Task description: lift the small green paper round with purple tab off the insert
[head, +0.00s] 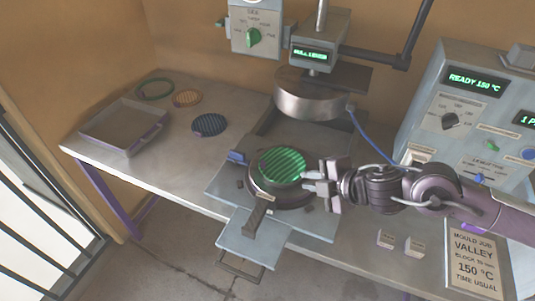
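The green paper round (282,164), with light and dark stripes, lies over the dark round insert (258,186) on the press bed; I cannot tell whether it is raised from it. I cannot make out its purple tab; the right gripper covers that edge. My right gripper (309,181) comes in from the right, its fingertips at the right edge of the green round. Its two fingers show, but I cannot tell whether the tips are closed on the paper. My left gripper is not in view.
The press head (312,98) hangs above and behind the round. A grey tray (124,127) and several rings and discs, such as a dark blue one (209,125), lie at the left. A control box (462,110) stands at the right.

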